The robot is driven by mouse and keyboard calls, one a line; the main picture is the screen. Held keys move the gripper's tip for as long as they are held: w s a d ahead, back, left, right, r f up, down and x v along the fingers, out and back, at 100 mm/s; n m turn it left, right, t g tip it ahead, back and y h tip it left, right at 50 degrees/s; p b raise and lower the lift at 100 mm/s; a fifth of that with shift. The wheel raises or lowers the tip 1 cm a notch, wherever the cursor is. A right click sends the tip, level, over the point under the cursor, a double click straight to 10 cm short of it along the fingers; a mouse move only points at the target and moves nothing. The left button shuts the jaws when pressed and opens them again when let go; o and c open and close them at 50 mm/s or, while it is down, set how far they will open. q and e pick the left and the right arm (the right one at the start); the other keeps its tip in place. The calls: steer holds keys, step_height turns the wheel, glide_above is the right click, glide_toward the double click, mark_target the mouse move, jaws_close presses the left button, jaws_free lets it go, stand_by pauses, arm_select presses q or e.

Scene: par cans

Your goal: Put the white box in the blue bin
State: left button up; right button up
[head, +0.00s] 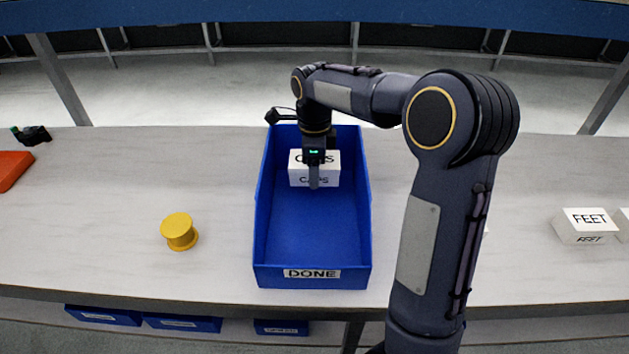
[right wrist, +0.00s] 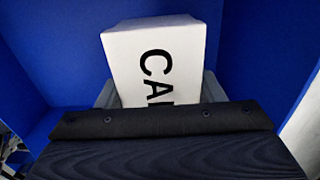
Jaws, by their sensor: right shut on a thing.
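The white box (head: 330,172), lettered "CAPS", is inside the far part of the blue bin (head: 312,240), whose front label reads "DONE". My right gripper (head: 314,184) reaches down into the bin from above and is shut on the white box. In the right wrist view the box (right wrist: 158,62) sits between the fingers, with blue bin walls (right wrist: 60,60) around it. Whether the box touches the bin floor I cannot tell. My left gripper is not clearly in view.
A yellow spool (head: 179,232) stands on the table left of the bin. White boxes marked "FEET" (head: 586,226) are at the far right. An orange-red item (head: 12,168) lies at the left edge. The table between spool and bin is clear.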

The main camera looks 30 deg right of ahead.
steer(key=w+f, duration=0.1)
steer(key=d+f, duration=0.1)
steer(key=shift+w+f, duration=0.3)
steer(key=shift+w, duration=0.05)
steer(key=shift+w+f+b, duration=0.1)
steer(key=shift+f+b, duration=0.45)
steer(key=shift+f, duration=1)
steer(key=shift+f, duration=0.15)
steer(key=o, duration=1.1)
steer(key=shift+c, duration=0.2)
step_height(320, 180, up, 12)
steer(key=p, duration=0.3)
steer(key=shift+r, duration=0.2)
